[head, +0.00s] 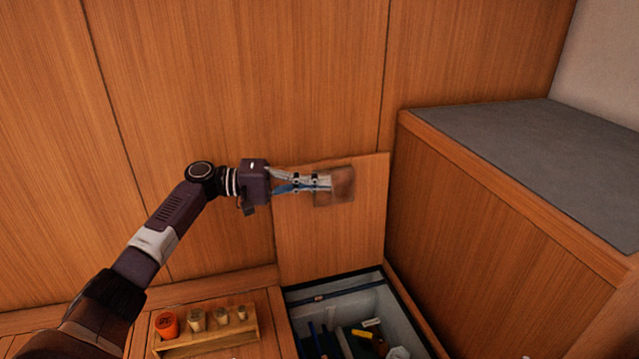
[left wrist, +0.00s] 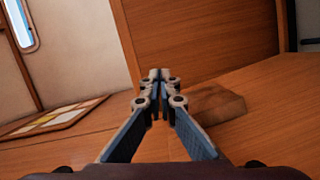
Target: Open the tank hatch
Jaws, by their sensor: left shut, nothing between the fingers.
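The tank hatch (head: 325,245) is a square wooden lid. It stands raised, upright against the wooden wall at the back edge of an open compartment. A small brownish square patch (head: 343,190) is on its upper part. My left gripper (head: 328,182) is shut and empty, its fingertips in front of this patch; I cannot tell whether they touch it. In the left wrist view the closed fingers (left wrist: 160,78) meet in the middle, with a brown block-like shape just to their right. My right gripper is not in view.
The open compartment (head: 372,301) below the lid has pale walls and holds several tools and small items. A wooden rack (head: 222,342) with an orange cup and several pale cylinders stands to its left. A wooden bench with a grey top (head: 520,150) bounds the right.

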